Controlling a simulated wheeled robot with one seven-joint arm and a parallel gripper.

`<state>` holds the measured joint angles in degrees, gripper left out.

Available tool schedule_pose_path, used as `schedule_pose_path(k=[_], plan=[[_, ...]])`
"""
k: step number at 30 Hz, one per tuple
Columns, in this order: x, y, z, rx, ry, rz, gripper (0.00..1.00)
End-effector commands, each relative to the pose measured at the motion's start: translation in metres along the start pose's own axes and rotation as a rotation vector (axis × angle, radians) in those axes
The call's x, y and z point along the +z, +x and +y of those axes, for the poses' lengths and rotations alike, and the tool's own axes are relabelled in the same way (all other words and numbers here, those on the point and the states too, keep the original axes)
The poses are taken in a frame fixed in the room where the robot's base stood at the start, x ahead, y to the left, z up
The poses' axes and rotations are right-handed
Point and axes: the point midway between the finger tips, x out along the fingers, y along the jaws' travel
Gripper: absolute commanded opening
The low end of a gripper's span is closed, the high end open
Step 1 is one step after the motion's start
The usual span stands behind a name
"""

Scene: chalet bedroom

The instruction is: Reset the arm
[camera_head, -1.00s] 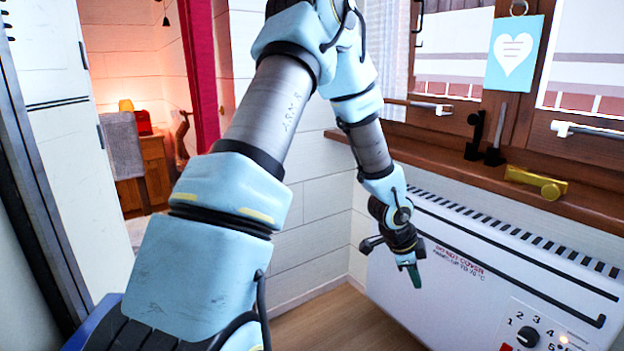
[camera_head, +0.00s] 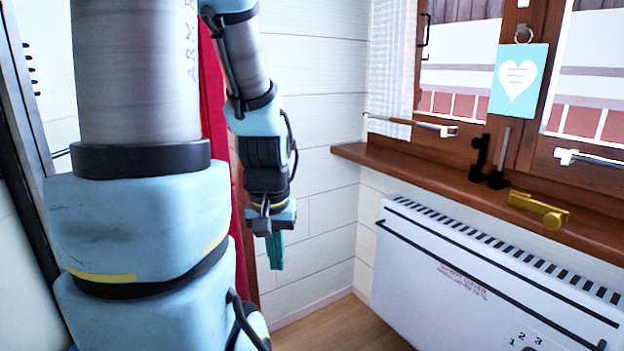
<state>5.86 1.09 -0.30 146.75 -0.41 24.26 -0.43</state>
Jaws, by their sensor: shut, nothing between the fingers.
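My gripper (camera_head: 276,252) hangs at the end of my arm, left of the middle of the view, pointing down. Its green fingertips are together with nothing visible between them. It is in front of the white plank wall (camera_head: 325,165), left of the heater, and touches nothing that I can see. My light blue and grey arm fills much of the left side and hides what is behind it.
A white heater (camera_head: 450,295) stands at the lower right under a wooden windowsill (camera_head: 420,175). On the sill are a yellow object (camera_head: 538,208) and dark upright items (camera_head: 479,158). A blue heart card (camera_head: 518,80) hangs on the window frame. Some wooden floor (camera_head: 345,325) shows clear.

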Motion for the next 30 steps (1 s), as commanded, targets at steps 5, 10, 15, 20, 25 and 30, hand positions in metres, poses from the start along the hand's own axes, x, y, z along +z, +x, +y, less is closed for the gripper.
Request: schedule_pose_path(k=[5, 10, 15, 20, 25, 30], plan=[[-0.009, -0.058, 0.001, 0.0, 0.003, 0.001, 0.0], [-0.016, -0.111, 0.001, 0.0, 0.005, 0.001, 0.0], [-0.023, -0.163, 0.001, 0.0, 0.005, 0.001, 0.0], [-0.03, -0.208, 0.001, -0.001, 0.006, 0.001, 0.0], [-0.034, -0.237, 0.002, -0.001, 0.006, 0.001, 0.0], [-0.035, -0.245, 0.002, -0.001, 0.006, 0.001, 0.0]])
